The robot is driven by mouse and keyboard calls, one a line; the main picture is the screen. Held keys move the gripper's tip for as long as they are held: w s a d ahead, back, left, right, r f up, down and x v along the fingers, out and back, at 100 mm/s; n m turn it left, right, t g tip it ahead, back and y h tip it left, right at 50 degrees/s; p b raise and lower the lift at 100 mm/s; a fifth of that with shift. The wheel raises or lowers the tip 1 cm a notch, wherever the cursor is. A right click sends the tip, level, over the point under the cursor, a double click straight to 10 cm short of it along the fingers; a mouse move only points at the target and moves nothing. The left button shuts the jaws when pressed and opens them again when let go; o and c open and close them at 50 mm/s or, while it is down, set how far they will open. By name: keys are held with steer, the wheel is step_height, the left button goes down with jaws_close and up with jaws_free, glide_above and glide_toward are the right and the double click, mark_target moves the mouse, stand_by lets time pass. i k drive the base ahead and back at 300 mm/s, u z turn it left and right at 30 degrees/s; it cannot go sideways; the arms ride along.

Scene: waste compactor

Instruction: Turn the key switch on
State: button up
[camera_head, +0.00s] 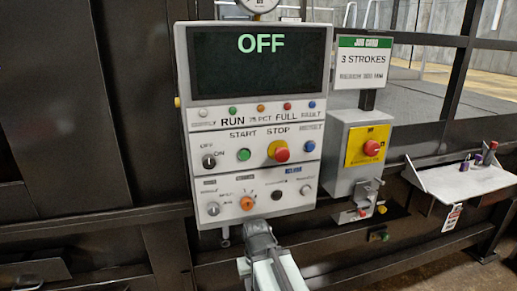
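The grey control panel (186,110) stands upright in the middle of the view. The key switch (209,161) is a small dark round switch on its left side, with small OFF and ON labels around it. The panel's screen (210,62) reads OFF in green letters. The exact angle of the key is too small to tell. My gripper (258,229) is at the bottom centre, in front of the panel's lower edge, below and right of the key switch and apart from it. Its fingertips are small and seen from behind, so I cannot tell whether it is open.
A green start button (244,154), a red stop button (281,152) and an orange knob (247,203) are on the panel. A grey box with a red emergency button (371,148) is to the right. A shelf (449,180) juts out at far right.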

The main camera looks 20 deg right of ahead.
mark_target(208, 162)
steer(key=k, duration=0.5)
steer(key=u, duration=2.2)
steer(key=k, duration=0.55)
steer(key=u, duration=0.2)
